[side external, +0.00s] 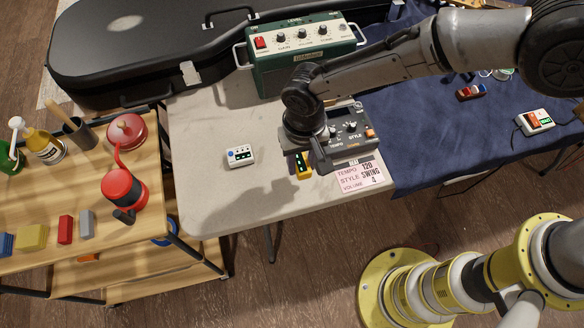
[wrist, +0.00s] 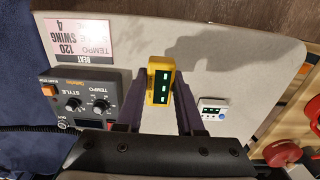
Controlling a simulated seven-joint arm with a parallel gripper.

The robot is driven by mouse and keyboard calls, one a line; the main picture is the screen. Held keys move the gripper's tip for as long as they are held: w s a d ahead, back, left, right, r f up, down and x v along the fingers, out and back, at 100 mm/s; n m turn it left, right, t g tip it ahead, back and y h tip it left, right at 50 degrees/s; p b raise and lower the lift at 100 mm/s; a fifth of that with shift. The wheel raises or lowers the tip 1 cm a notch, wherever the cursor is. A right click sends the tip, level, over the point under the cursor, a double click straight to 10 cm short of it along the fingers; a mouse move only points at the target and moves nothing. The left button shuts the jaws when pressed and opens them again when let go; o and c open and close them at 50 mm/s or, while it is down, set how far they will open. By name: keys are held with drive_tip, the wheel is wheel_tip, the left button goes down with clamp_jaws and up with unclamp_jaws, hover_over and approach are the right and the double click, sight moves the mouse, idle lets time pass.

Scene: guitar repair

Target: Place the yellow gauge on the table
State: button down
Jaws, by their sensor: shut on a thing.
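The yellow gauge (side external: 303,165) has a dark face with light green marks. My gripper (side external: 301,156) points down at it over the pale table (side external: 205,130), left of the drum-machine-like box. In the wrist view the gauge (wrist: 160,82) stands between the two dark fingers of my gripper (wrist: 160,90), which is shut on it. The gauge is over the bare tabletop; whether its underside touches the table I cannot tell. The wrist and hand hide part of the gripper in the side view.
A grey box with knobs (side external: 347,130) and a pink tempo card (side external: 361,176) lie close on the right. A small white meter (side external: 240,156) lies to the left. A green amplifier (side external: 300,52) and a black guitar case (side external: 150,45) are behind. The tabletop between meter and gauge is clear.

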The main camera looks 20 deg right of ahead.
sight(292, 179)
drive_tip(key=shift+w+a+f, duration=0.35)
drive_tip(key=shift+a+f, duration=0.05)
drive_tip(key=shift+f, duration=0.15)
drive_tip(key=shift+w+a+f, duration=0.3)
drive_tip(key=shift+a+f, duration=0.05)
drive_tip(key=shift+f, duration=0.2)
drive_tip(key=shift+a+f, duration=0.1)
drive_tip(key=shift+f, duration=1.5)
drive_tip(key=shift+f, duration=0.1)
drive_tip(key=c, duration=0.5)
unclamp_jaws()
drive_tip(key=shift+f, duration=0.1)
wheel_tip(292, 179, up, 12)
drive_tip(key=shift+r, duration=0.2)
